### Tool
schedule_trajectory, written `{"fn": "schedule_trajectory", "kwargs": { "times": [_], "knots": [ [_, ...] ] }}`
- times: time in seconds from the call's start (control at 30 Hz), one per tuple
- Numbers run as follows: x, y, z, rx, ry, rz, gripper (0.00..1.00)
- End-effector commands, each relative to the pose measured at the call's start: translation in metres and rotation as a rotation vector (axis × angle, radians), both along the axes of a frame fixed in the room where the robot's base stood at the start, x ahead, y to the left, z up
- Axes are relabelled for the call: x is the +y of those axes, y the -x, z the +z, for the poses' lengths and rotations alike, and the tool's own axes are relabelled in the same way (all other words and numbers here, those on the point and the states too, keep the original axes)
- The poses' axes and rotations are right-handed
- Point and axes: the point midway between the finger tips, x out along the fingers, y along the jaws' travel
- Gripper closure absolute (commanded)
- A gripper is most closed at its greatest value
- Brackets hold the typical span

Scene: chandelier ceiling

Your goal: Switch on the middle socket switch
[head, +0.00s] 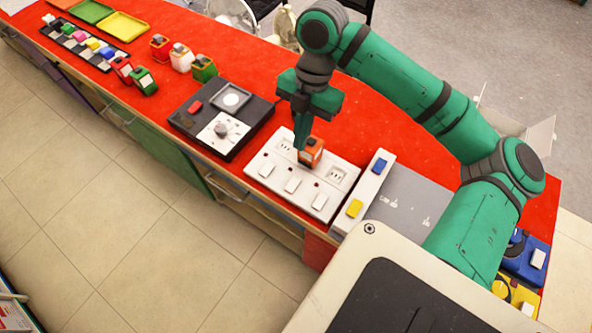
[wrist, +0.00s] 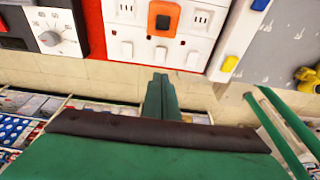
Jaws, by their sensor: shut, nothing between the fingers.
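A white socket panel (head: 306,183) lies on the red counter, with several sockets and a row of white switches along its near side. The middle switch (head: 292,185) also shows in the wrist view (wrist: 161,53). An orange plug with a black centre (head: 313,153) sits in the middle socket, behind that switch; it shows in the wrist view too (wrist: 164,17). My green gripper (head: 301,147) points down over the panel, shut and empty. In the wrist view its fingertips (wrist: 160,77) appear just below the middle switch, in line with it. Their height above the panel is unclear.
A black device with a white dial (head: 222,131) stands left of the panel. Right of it is a white strip with blue and yellow buttons (head: 366,188). Several coloured blocks and trays (head: 92,10) lie farther left. The counter's near edge runs close to the panel.

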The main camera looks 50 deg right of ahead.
Motion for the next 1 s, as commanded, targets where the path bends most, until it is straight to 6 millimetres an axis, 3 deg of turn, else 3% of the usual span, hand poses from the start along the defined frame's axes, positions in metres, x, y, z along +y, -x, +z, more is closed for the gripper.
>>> {"fn": "schedule_trajectory", "kwargs": {
  "times": [0.2,0.37,0.83,1.0],
  "knots": [
    [0.002,-0.001,-0.002,0.001,0.000,0.003,1.00],
    [0.005,-0.001,-0.016,0.002,-0.001,0.002,1.00],
    [0.024,0.000,-0.098,0.002,-0.001,0.001,1.00],
    [0.021,0.000,-0.122,0.003,0.000,0.000,1.00]
  ]
}}
